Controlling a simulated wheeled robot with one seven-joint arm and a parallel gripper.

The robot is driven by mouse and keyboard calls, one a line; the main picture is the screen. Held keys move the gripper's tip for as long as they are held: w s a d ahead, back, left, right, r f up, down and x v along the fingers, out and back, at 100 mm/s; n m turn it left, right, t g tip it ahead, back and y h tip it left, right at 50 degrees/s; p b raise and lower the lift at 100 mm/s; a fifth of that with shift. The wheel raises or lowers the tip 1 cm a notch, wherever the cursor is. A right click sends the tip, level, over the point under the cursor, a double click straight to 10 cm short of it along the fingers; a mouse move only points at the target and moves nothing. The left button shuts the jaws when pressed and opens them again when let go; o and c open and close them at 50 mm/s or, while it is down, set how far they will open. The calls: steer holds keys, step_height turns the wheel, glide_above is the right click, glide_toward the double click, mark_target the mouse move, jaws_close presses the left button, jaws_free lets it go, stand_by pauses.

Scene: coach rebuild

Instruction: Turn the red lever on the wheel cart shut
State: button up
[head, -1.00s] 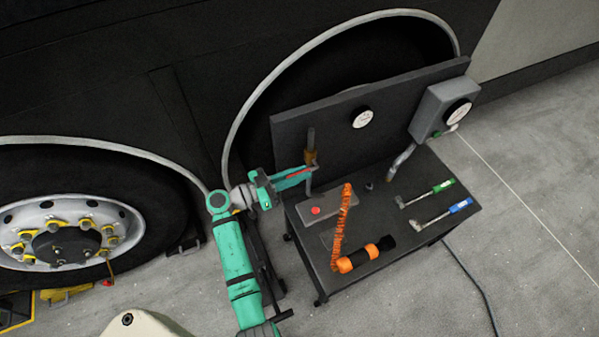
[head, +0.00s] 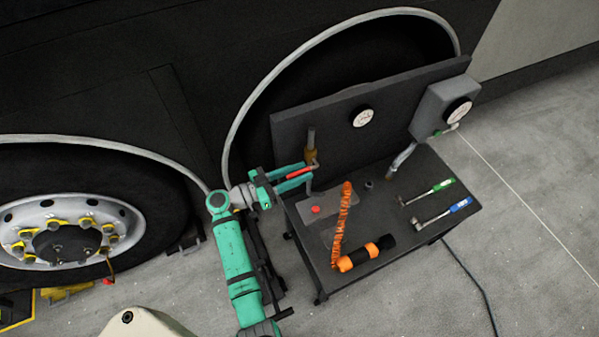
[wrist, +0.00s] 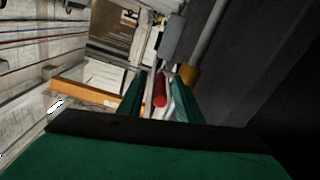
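The red lever (head: 299,173) sticks out to the left from the brass valve (head: 311,156) on the upright pipe at the left end of the wheel cart (head: 410,240). It lies across the pipe's direction in the head view. My gripper (head: 303,174) is open, with one green finger on each side of the lever. In the wrist view the red lever (wrist: 160,90) shows between the two fingers of my gripper (wrist: 159,84), with visible gaps. The brass valve (wrist: 188,74) is just beyond the right fingertip.
The cart's back panel (head: 400,100) stands behind the valve and carries a round gauge (head: 363,116). A grey box (head: 440,108) is at its right.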

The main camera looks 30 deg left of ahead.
steer(key=v, duration=1)
steer(key=shift+s+a, duration=0.2)
steer(key=shift+s, duration=0.1)
